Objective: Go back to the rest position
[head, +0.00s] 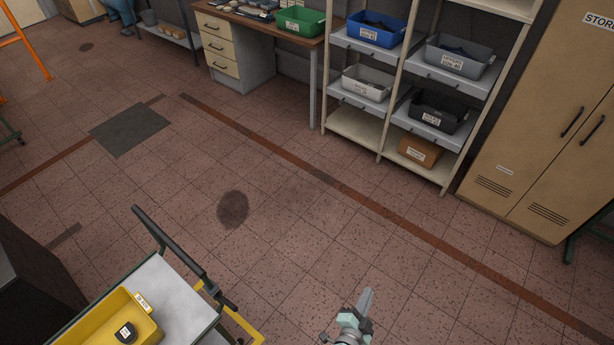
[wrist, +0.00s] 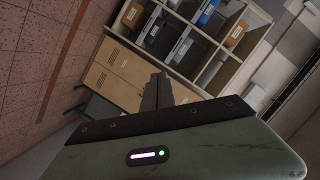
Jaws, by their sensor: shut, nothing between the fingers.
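My gripper (head: 366,300) shows at the bottom of the head view, over bare tiled floor. Its fingers are together with nothing between them, and it touches nothing. In the wrist view the shut fingers (wrist: 157,92) rise from the dark mount and point toward the tan cabinet and the shelving, which appear tilted. The rest of my arm is mostly out of the head view.
A trolley (head: 180,300) with a yellow bin (head: 85,325) holding a dark object stands at lower left. A shelf rack (head: 380,140) with several bins, a storage cabinet (head: 540,120) and a workbench (head: 240,60) line the back. The middle floor is clear.

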